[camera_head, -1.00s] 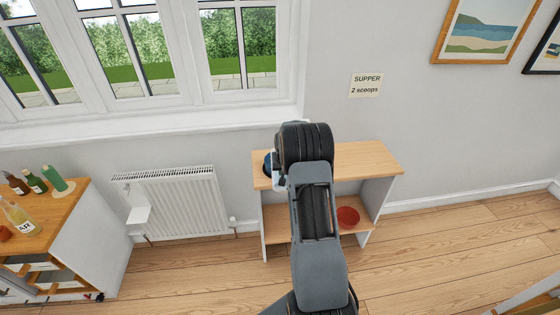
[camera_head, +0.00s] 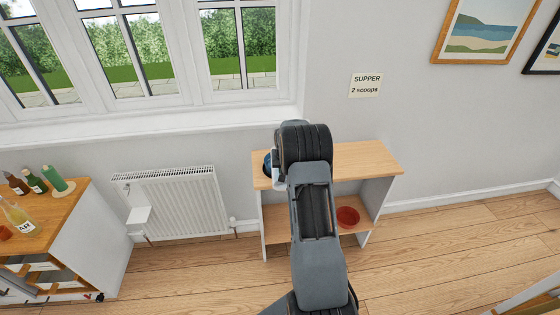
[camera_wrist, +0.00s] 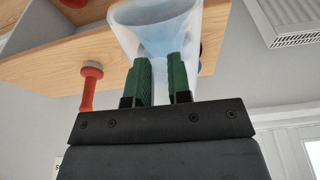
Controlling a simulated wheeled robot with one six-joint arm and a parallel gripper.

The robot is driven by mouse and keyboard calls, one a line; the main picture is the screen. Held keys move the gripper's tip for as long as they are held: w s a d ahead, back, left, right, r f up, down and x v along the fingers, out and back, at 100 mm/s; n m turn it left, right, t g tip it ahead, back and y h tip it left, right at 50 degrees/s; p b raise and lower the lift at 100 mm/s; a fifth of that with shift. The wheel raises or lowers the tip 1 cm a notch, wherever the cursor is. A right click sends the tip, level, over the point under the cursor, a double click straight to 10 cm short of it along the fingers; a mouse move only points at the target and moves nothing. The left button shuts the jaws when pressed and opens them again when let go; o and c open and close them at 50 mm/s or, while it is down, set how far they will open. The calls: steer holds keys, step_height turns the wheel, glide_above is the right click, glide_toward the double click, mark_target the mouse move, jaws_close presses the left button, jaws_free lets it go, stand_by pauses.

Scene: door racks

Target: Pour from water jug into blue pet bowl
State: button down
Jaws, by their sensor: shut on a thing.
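The water jug (camera_wrist: 190,15) is translucent, with a pale bluish inside, in the wrist view. My gripper (camera_wrist: 161,82) has its green fingers shut on it. The wrist picture is turned over, so how far the jug tilts is hard to tell. In the head view my arm hides most of the jug and the gripper. A dark blue rounded thing (camera_head: 267,163), likely the blue pet bowl, shows partly at the left end of the bench top, beside my wrist. Whether water is flowing cannot be seen.
The wooden bench (camera_head: 365,158) has free top to the right of my arm. A red bowl (camera_head: 347,217) sits on its lower shelf. A red stalked object (camera_wrist: 90,84) stands on the wood in the wrist view. A radiator (camera_head: 185,203) and a bottle-topped cabinet (camera_head: 62,214) are left.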

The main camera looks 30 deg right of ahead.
steer(key=shift+w+d+r, duration=0.2)
steer(key=shift+w+r, duration=0.25)
stand_by(1.2)
steer(key=shift+s, duration=0.1)
steer(key=s+f, duration=0.1)
steer(key=s+a+f+t, duration=0.1)
steer(key=shift+s+a+f, duration=0.25)
steer(key=shift+f, duration=0.05)
steer(key=shift+w+f+h, duration=0.1)
steer(key=shift+h, duration=0.2)
